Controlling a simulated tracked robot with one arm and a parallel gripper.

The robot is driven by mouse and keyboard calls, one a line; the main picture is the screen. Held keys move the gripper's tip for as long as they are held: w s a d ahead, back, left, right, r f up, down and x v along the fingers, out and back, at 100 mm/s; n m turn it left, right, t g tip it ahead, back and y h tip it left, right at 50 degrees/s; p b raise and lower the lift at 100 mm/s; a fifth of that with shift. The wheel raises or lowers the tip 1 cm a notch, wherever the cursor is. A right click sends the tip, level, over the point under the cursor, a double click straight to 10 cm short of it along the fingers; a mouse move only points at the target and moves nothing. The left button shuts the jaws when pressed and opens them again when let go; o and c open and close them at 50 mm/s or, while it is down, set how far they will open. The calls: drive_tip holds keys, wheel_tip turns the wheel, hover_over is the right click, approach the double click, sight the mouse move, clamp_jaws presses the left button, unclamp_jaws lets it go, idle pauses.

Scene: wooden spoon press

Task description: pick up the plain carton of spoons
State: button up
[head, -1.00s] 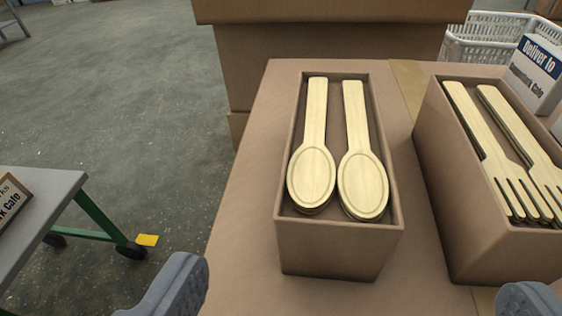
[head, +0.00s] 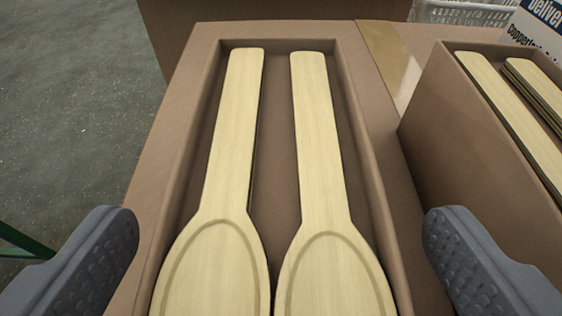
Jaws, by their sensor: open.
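The plain carton of spoons (head: 365,150) is an open brown box with no label in view. It fills the middle of the head view, and its near end is cut off by the bottom edge. Inside lie two stacks of pale wooden spoons (head: 232,135), bowls toward me. My gripper (head: 281,240) is open, with one grey finger to the left of the carton and one to the right. Both fingers appear apart from the carton walls. Nothing is held.
A carton of wooden pieces (head: 465,150) stands close on the right, near my right finger. The brown surface (head: 165,140) under the cartons has a tape strip (head: 385,60). Behind are a white basket (head: 465,12) and a labelled white box (head: 535,30). Floor lies left.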

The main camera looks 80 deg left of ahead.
drive_tip(key=shift+x, duration=0.8)
drive_tip(key=c, duration=1.2)
drive_tip(key=shift+c, duration=0.2)
drive_tip(key=shift+r, duration=0.1)
